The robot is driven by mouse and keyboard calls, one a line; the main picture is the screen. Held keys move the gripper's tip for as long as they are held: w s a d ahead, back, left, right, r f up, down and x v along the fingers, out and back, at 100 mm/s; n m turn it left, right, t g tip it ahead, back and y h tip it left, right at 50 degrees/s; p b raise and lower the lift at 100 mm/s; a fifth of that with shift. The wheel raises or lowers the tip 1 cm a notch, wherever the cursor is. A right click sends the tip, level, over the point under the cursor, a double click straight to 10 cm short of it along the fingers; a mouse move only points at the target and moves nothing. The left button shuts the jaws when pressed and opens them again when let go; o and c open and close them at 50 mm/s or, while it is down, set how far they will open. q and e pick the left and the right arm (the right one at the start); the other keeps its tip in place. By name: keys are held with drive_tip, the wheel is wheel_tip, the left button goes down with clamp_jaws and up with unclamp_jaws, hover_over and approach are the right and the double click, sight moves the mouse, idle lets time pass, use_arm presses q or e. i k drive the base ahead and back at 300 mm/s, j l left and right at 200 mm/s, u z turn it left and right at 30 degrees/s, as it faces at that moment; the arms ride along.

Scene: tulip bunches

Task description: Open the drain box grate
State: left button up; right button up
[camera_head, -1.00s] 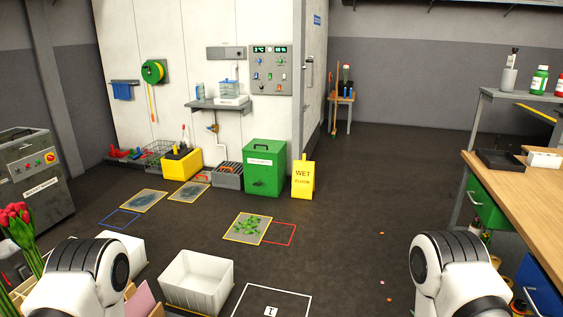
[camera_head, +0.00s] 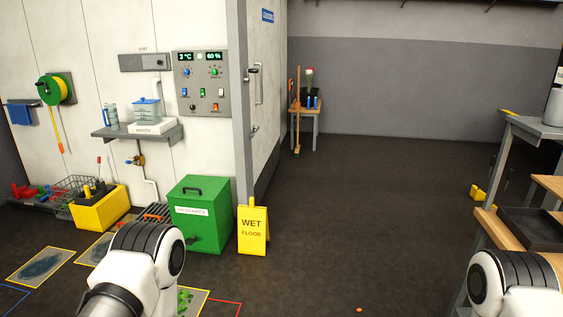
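A grey box with a dark slatted grate (camera_head: 157,211), which looks like the drain box, stands on the floor by the white wall. It sits between the yellow bin and the green waste box. Something orange shows at the grate, too small to make out. My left arm's white link covers the lower part of the box, so I cannot tell fully how the grate lies. Only upper links of both my arms show at the bottom of the view. Neither gripper is in view.
The green waste box (camera_head: 205,222) and a yellow wet floor sign (camera_head: 253,231) stand right of the grate. The yellow bin (camera_head: 100,210) is on its left. A shelf (camera_head: 137,136) juts out above. A wooden table (camera_head: 497,230) stands at right.

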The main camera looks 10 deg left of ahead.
sight(159, 210)
drive_tip(key=i+j+u, duration=0.2)
drive_tip(key=i, duration=0.35)
drive_tip(key=i+u, duration=0.2)
drive_tip(key=i, duration=0.3)
drive_tip(key=i+l+u, duration=0.15)
drive_tip(key=i, duration=0.4)
drive_tip(key=i+l+u, duration=0.2)
drive_tip(key=i, duration=0.35)
drive_tip(key=i+l+u, duration=0.2)
drive_tip(key=i, duration=0.3)
drive_tip(key=i+j+u, duration=0.3)
drive_tip(key=i, duration=0.4)
drive_tip(key=i+j+u, duration=0.15)
drive_tip(key=i+u, duration=0.2)
drive_tip(key=i, duration=0.4)
drive_tip(key=i+j+z, duration=0.3)
drive_tip(key=z, duration=0.15)
drive_tip(key=i+j+z, duration=0.75)
drive_tip(key=j+z, duration=0.15)
drive_tip(key=j, duration=0.15)
